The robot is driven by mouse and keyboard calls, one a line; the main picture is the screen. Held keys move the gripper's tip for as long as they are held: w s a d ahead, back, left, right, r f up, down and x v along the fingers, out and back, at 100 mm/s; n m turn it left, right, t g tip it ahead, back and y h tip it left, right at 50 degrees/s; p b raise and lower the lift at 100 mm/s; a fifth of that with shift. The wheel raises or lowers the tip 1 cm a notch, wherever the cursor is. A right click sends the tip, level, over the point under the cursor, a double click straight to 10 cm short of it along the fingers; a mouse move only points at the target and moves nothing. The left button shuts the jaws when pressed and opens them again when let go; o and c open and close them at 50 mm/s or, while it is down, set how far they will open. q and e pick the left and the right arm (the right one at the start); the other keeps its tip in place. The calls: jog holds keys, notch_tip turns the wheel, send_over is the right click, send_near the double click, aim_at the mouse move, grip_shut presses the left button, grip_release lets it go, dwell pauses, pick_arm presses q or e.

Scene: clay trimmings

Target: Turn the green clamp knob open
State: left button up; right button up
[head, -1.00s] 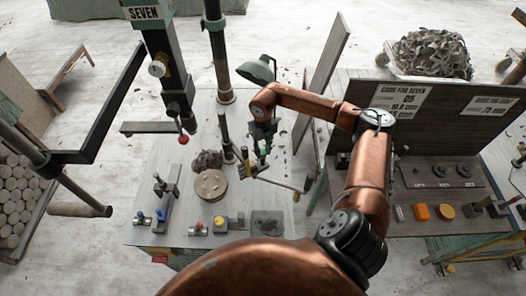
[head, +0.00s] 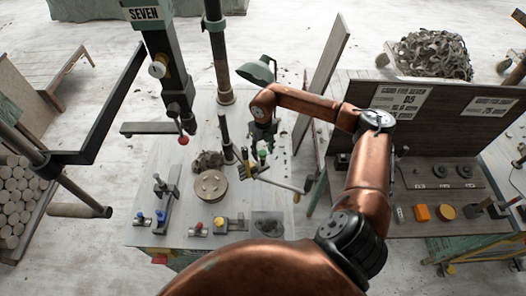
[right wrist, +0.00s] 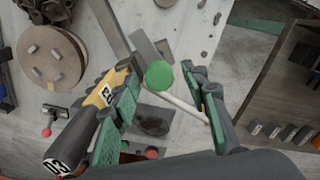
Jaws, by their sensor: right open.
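The round green clamp knob (right wrist: 159,75) sits between the spread fingers of my right gripper (right wrist: 161,82) in the right wrist view. Bare gaps show on both sides of it, so the fingers look apart from it. In the head view the green knob (head: 263,155) is small, just below my right gripper (head: 260,146), which reaches down from the copper arm. My right gripper is open and holds nothing. The knob's stem and the clamp under it are mostly hidden. My left gripper is out of view.
A round wooden disc (head: 211,186) and a dark clay lump (head: 207,160) lie left of the knob on the pale table (head: 150,236). A pale rod with a dark end (head: 284,184) runs beside the clamp. An upright board (head: 322,85) stands close on the right.

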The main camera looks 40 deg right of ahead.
aim_at(263, 153)
jog(key=shift+r, duration=0.2)
notch_tip(263, 153, up, 12)
jog(key=shift+f, duration=0.2)
dwell(0.7)
